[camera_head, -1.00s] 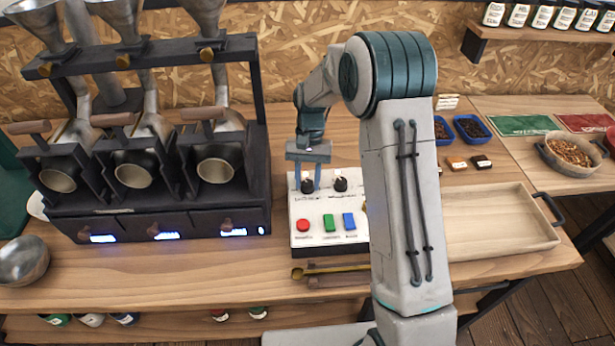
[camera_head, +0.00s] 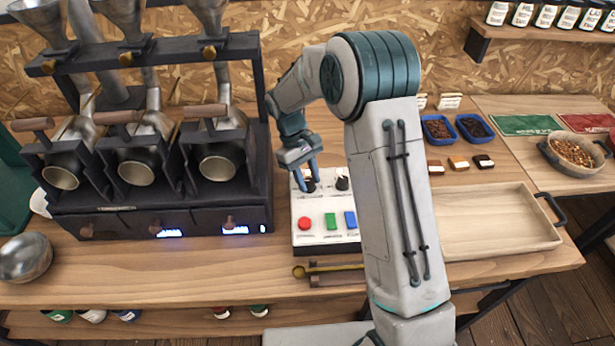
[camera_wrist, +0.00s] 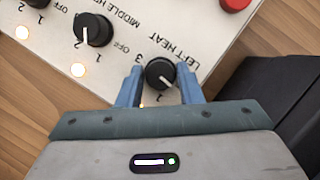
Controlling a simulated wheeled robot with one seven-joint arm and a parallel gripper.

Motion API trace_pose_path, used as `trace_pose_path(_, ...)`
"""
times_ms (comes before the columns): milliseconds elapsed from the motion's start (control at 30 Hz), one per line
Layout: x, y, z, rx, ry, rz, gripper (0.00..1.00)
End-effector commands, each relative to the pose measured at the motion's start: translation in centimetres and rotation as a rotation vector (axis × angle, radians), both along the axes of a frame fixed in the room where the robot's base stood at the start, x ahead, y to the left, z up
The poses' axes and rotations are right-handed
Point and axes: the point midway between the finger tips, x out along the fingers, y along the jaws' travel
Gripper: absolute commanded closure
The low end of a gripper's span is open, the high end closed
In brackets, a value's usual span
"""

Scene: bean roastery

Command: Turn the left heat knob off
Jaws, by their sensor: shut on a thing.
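The left heat knob (camera_wrist: 160,73), black with a white mark, sits on the white control panel (camera_wrist: 215,40), beside the printed words LEFT HEAT. In the wrist view its white mark points to the lower right. My gripper (camera_wrist: 160,75) is shut on it, one blue finger on each side. In the head view my gripper (camera_head: 308,184) is tilted over the panel's back left, and its fingers partly hide the knob. The middle heat knob (camera_wrist: 92,30) stands beside it, with a lit orange lamp near it.
The panel also bears red, green and blue buttons (camera_head: 332,221). The black roaster (camera_head: 160,222) stands close on the left; its middle and right displays are lit, its left one dark. A wooden tray (camera_head: 490,243) lies on the right, beyond my arm.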

Motion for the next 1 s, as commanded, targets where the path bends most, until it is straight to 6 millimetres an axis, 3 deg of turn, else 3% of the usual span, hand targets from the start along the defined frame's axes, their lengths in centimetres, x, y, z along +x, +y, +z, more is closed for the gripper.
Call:
trace_pose_path(300,0.03,0.10,0.03,0.002,-0.004,0.113,0.90)
trace_pose_path(833,0.01,0.13,0.03,0.002,-0.003,0.132,0.90)
trace_pose_path(867,0.01,0.12,0.02,0.002,-0.003,0.132,0.59)
trace_pose_path(900,0.00,0.12,0.02,0.002,-0.003,0.132,0.48)
trace_pose_path(1000,-0.02,0.10,0.01,0.001,-0.002,0.131,0.46)
